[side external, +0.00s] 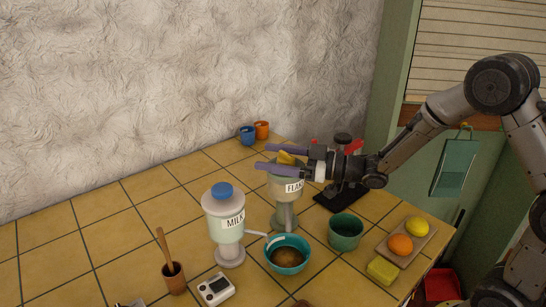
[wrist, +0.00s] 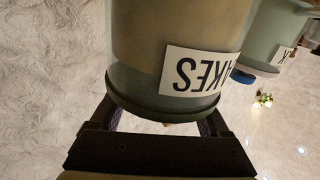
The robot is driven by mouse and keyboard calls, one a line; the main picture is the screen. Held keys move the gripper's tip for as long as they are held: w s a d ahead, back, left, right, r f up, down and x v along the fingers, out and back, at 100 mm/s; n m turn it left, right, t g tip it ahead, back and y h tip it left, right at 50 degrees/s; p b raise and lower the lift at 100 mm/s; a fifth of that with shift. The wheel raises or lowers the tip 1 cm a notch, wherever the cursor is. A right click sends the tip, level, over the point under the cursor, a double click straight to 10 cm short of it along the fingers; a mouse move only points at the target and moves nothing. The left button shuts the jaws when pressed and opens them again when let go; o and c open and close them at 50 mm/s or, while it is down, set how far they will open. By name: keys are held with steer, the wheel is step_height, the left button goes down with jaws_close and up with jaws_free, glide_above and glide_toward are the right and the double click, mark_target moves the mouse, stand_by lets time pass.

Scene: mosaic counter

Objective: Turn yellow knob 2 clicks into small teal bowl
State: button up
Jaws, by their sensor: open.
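The yellow knob (side external: 286,158) sits on top of the dispenser labelled FLAKES (side external: 293,188). My gripper (side external: 262,157) is open around the top of this dispenser, with one finger on each side of the knob. Contact between fingers and knob cannot be made out. The dispenser fills much of the wrist view (wrist: 165,50), inverted, with my fingers (wrist: 160,118) apart at its rim; the knob is mostly hidden there. The teal bowl (side external: 305,246) stands on the counter below and in front of the dispenser, with something brown inside.
A MILK dispenser (side external: 225,228) with a blue knob (side external: 222,190) stands left of the bowl. A green pot (side external: 345,233), a yellow sponge (side external: 382,270) and a fruit tray (side external: 421,246) are right. A wooden cup (side external: 174,280) and white device (side external: 216,289) are in front.

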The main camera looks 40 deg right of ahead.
jaws_close()
stand_by(0.4)
steer(key=shift+m+h, duration=0.3)
steer(key=shift+h, duration=0.1)
